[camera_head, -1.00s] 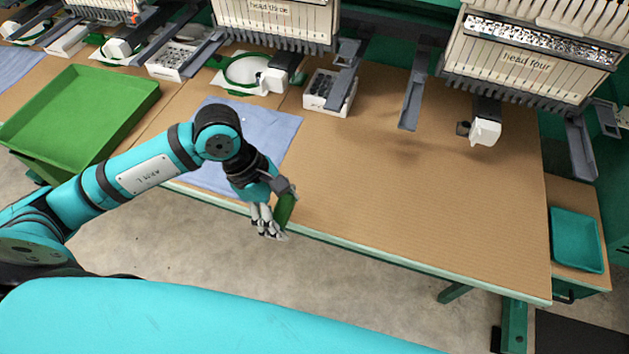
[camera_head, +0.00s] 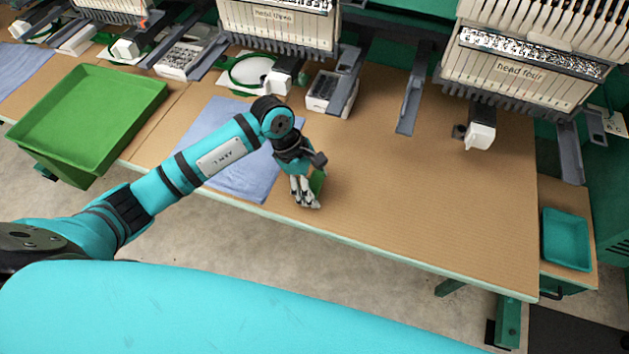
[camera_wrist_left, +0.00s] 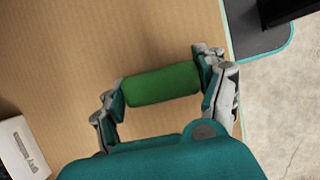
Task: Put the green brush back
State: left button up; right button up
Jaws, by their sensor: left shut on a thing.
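My left gripper (camera_head: 306,196) is over the front part of the brown table (camera_head: 430,190), just right of the blue cloth. It is shut on the green brush (camera_wrist_left: 162,85). In the left wrist view the brush shows as a green cylinder lying across between the two fingers, with the table surface beyond it. In the head view only a small green part of the brush (camera_head: 318,184) shows beside the fingers. I cannot tell how high it is above the table. My right gripper is not in view.
A green tray (camera_head: 150,98) stands at the left and a teal tray (camera_head: 567,240) at the right on a side surface. A blue cloth (camera_head: 215,165) lies on the table. Machine heads and a small white box (camera_head: 322,92) line the back. The table's right middle is clear.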

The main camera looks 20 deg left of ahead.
pick_arm(q)
jog(key=shift+f, duration=0.15)
jog(key=o, duration=1.2)
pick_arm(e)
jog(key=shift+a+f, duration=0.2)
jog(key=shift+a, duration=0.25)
pick_arm(q)
jog(key=shift+a+r, duration=0.15)
jog(key=shift+r, duration=0.2)
jog(key=b+v, duration=0.2)
jog(key=v, duration=0.9)
jog(key=shift+r, duration=0.3)
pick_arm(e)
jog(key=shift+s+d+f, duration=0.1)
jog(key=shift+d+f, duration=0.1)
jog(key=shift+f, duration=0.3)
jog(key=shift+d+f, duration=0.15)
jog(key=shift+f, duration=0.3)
